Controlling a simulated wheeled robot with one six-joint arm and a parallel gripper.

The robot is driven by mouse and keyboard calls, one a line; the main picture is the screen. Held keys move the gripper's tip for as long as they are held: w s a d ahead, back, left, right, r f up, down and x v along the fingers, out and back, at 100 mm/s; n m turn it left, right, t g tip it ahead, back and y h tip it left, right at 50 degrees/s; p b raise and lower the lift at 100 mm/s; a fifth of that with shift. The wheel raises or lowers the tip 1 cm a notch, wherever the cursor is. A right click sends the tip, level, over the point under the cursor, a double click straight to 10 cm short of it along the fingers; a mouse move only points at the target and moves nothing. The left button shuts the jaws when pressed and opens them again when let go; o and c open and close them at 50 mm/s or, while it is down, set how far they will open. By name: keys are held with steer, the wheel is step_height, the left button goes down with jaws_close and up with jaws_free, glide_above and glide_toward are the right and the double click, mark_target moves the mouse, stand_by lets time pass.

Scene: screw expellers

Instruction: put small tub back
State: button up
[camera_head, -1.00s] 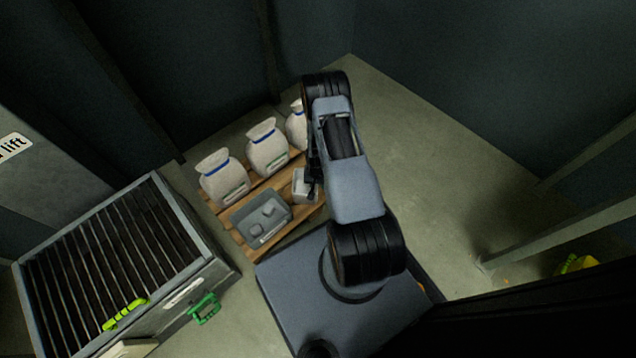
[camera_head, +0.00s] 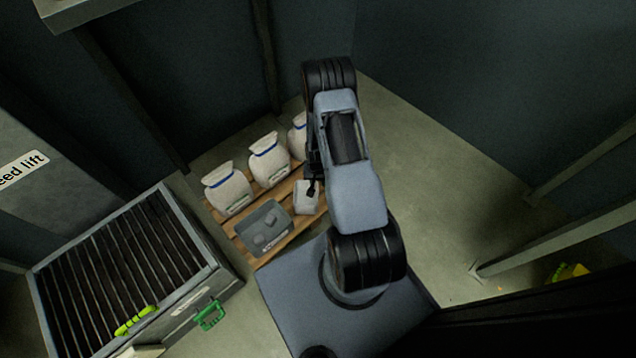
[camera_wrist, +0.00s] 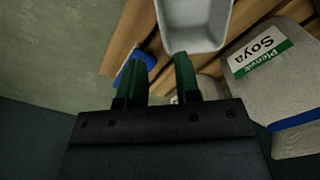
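The small tub (camera_head: 306,201) is a pale grey open box on the right end of a wooden pallet (camera_head: 236,243). In the wrist view a pale grey tub (camera_wrist: 205,18) at the top, apparently the same one, shows its rim just past the right fingertip. My gripper (camera_head: 313,187) is above or beside the tub in the head view, partly hidden by my arm. In the wrist view its two green fingers (camera_wrist: 160,68) are apart, with no object gripped between them. Contact between finger and tub cannot be told.
White sacks (camera_head: 228,190) stand along the pallet's back; a Soya sack (camera_wrist: 285,85) shows close by. A darker grey tray (camera_head: 252,219) with small pieces lies left of the tub. A blue item (camera_wrist: 125,72) is behind the left finger. A slatted grated box (camera_head: 125,275) stands left.

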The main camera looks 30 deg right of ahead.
steer(key=w+a+r+n, duration=0.1)
steer(key=a+r, duration=0.1)
steer(key=r, duration=0.6)
steer(key=w+a+r+n, duration=0.1)
steer(key=w+r, duration=0.1)
steer(key=r, duration=0.6)
steer(key=s+a+r+n+t, duration=0.1)
steer(key=s+a+r, duration=0.2)
steer(key=r, duration=0.6)
steer(key=s+a+r+n+t, duration=0.1)
steer(key=s+a+r+n, duration=0.2)
steer(key=r, duration=0.5)
steer(key=s+a+r, duration=0.3)
steer(key=s+r, duration=0.3)
steer(key=s, duration=0.2)
steer(key=shift+s+a+r+n+t, duration=0.3)
steer(key=shift+s+a+r+n, duration=0.05)
steer(key=shift+s+r+n, duration=0.05)
steer(key=shift+r, duration=0.1)
step_height(320, 180, up, 34)
steer(key=t+p, duration=0.1)
steer(key=p, duration=3.1)
steer(key=shift+a+f, duration=0.2)
steer(key=shift+s, duration=0.1)
